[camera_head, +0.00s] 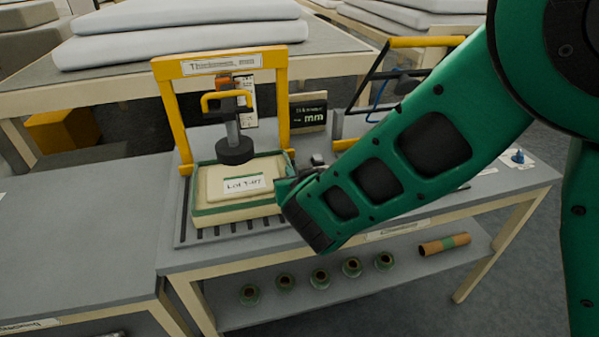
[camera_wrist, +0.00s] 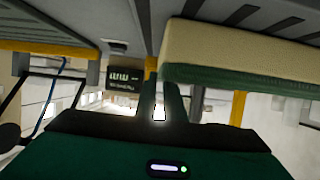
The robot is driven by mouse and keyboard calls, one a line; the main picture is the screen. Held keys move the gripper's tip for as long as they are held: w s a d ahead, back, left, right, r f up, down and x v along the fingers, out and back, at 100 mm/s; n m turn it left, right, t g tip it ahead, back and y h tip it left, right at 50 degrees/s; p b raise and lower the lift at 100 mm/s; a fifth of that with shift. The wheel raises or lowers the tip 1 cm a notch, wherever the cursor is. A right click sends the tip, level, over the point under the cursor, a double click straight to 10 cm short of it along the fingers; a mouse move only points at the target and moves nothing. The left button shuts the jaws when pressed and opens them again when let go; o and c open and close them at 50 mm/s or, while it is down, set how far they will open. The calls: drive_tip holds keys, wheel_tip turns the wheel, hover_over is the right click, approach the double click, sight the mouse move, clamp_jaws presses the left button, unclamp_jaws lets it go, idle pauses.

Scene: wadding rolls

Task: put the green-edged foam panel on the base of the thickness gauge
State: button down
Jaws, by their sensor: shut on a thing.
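The green-edged foam panel (camera_head: 208,209) is cream with a white label on top. It is over the slotted grey base (camera_head: 188,236) of the yellow thickness gauge (camera_head: 165,99), under the dark round presser foot (camera_head: 236,151). I cannot tell whether it lies flat on the base or hangs just above it. My gripper (camera_head: 292,181) is at the panel's right side, shut on its edge; the fingers are partly hidden by my arm. In the upside-down wrist view, the fingers (camera_wrist: 162,100) meet the corner of the panel (camera_wrist: 240,50).
A dark "mm" display (camera_head: 308,114) stands behind the gauge. A yellow-handled frame (camera_head: 425,42) is behind my arm. Several green-banded rolls (camera_head: 320,278) and a brown tube (camera_head: 444,244) lie on the shelf below.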

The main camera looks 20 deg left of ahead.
drive_tip(key=shift+s+a, duration=0.25)
drive_tip(key=shift+a, duration=0.1)
drive_tip(key=c, duration=1.8)
unclamp_jaws()
drive_tip(key=shift+f, duration=0.1)
drive_tip(key=shift+c, duration=0.2)
drive_tip(key=shift+w, duration=0.1)
drive_tip(key=v, duration=1.2)
drive_tip(key=shift+d, duration=0.1)
